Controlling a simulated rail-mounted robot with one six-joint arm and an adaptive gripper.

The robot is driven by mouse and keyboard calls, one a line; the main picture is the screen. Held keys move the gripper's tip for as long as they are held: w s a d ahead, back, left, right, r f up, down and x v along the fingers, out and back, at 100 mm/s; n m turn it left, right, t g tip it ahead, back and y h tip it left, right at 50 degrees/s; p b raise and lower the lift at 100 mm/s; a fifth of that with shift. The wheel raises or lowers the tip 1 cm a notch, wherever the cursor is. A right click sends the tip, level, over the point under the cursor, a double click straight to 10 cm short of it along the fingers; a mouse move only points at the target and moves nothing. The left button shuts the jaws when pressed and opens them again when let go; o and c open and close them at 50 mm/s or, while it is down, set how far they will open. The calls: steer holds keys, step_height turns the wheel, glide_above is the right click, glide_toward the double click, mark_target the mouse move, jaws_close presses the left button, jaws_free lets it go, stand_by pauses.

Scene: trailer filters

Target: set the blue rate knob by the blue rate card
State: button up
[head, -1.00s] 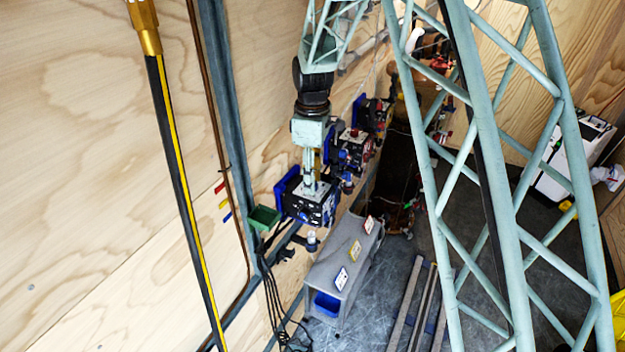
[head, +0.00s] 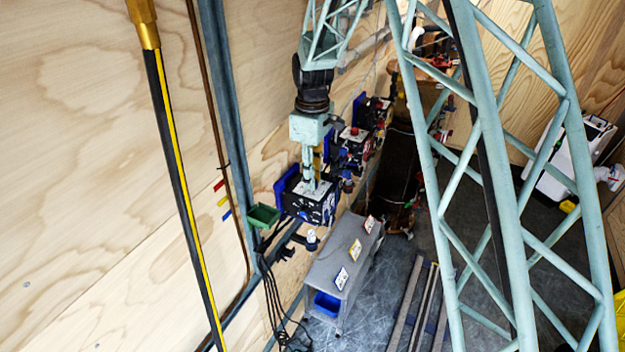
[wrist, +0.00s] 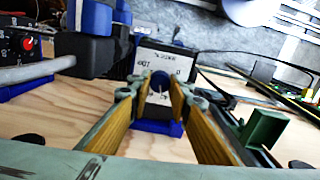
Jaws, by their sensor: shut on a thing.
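My gripper (head: 311,187) points down at the nearest dark control box (head: 308,207) on the left wall. The wrist view shows the blue rate knob (wrist: 160,82) between the fingertips of my gripper (wrist: 160,91), which is shut on it. A white dial face (wrist: 164,65) with printed numbers surrounds the knob, upside down in this view. The knob's pointer mark is too small to read surely. A blue-edged card (head: 341,279), probably the blue rate card, stands on the near end of a grey bench; its text is not legible.
Yellow (head: 356,250) and red (head: 370,225) cards stand farther along the grey bench (head: 325,265). More control boxes (head: 352,147) line the wall beyond. A green bin (head: 263,215) sits close left of the near box. Black cables hang below it.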

steer(key=m+b, duration=0.2)
steer(key=m, duration=0.3)
steer(key=m+b, duration=0.2)
steer(key=m, duration=0.7)
steer(key=shift+b, duration=0.4)
steer(key=shift+m+b, duration=0.35)
steer(key=shift+m, duration=1.55)
steer(key=o, duration=0.8)
steer(key=shift+o, duration=0.2)
steer(key=shift+r, duration=0.15)
